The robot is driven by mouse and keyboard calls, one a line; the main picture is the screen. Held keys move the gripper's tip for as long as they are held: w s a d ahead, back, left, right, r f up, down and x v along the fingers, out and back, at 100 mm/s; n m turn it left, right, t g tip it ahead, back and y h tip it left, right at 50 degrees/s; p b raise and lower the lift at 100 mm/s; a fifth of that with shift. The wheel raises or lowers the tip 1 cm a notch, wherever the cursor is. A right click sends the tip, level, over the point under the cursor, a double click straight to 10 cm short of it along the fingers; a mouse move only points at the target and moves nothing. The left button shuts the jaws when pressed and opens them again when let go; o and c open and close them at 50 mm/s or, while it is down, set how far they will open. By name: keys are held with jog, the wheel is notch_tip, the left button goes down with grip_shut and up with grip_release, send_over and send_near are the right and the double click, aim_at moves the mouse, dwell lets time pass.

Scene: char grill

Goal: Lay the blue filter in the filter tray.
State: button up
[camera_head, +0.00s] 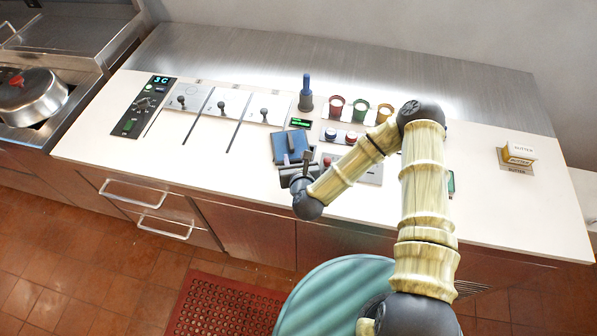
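A blue, square-topped piece (288,147) sits near the front middle of the white counter. It may be the blue filter or part of a device; I cannot tell which. Two small round pieces, one blue (331,134) and one red, lie on a grey holder below the cups. My gripper (298,166) is at the near edge of the square-topped piece, beside or over it. Its fingers are small and dark, so I cannot tell their opening or any hold. A grey plate (370,174) shows partly behind my forearm; I cannot tell if it is the filter tray.
Red (336,106), green (360,111) and orange (384,113) cups stand behind. A blue-handled tool (306,91) stands upright left of them. Lever panels (225,105) and a control panel (143,106) are left. A butter box (516,156) stands right; the counter around it is clear.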

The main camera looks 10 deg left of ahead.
jog(key=b+v, duration=0.1)
jog(key=v, duration=0.5)
jog(key=shift+s+d+r, duration=0.1)
jog(key=shift+s, duration=0.1)
jog(key=shift+w, duration=0.1)
dwell(0.4)
